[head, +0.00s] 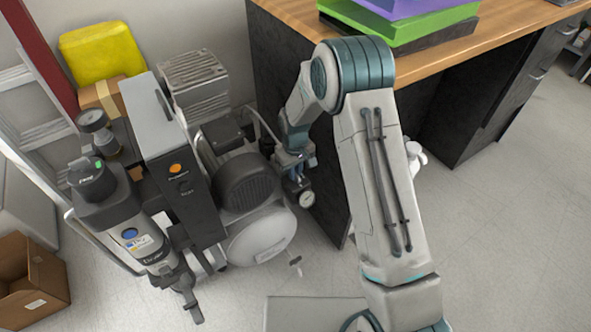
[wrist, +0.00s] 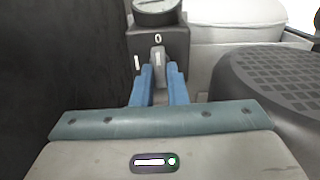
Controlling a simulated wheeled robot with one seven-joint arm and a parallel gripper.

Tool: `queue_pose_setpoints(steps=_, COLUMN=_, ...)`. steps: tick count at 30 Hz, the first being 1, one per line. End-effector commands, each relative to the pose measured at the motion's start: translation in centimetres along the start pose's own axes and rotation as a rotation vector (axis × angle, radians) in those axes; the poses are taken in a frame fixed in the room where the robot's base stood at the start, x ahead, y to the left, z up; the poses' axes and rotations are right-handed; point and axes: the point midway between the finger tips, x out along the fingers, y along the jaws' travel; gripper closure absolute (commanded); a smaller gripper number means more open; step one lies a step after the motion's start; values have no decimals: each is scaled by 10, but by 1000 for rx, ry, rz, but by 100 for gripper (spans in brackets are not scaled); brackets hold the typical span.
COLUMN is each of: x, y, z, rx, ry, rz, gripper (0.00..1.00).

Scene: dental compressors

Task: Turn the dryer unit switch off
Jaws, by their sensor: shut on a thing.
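In the wrist view, a dark switch box (wrist: 176,40) carries a white 0 mark at the top and an I mark at the left. Its grey switch lever (wrist: 158,54) stands roughly upright in the picture, with its top end just below the 0. The blue fingers of my gripper (wrist: 159,72) are shut on the lever, one on each side. In the head view, my arm reaches down to the right side of the compressor unit (head: 245,185).
A pressure gauge (head: 306,198) sits close below my wrist. A wooden-topped desk (head: 440,55) with dark sides stands right behind my arm. A filter cylinder (head: 130,235) and a yellow container (head: 102,52) are at the left. An open cardboard box (head: 35,285) lies at lower left.

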Motion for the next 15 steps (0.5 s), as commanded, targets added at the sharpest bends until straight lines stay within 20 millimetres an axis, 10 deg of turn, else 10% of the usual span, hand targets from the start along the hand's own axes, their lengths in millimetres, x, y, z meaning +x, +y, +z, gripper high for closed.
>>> queue_pose_setpoints(steps=15, x=-3, y=2, z=-5, rx=44, ry=15, rz=4, gripper=100)
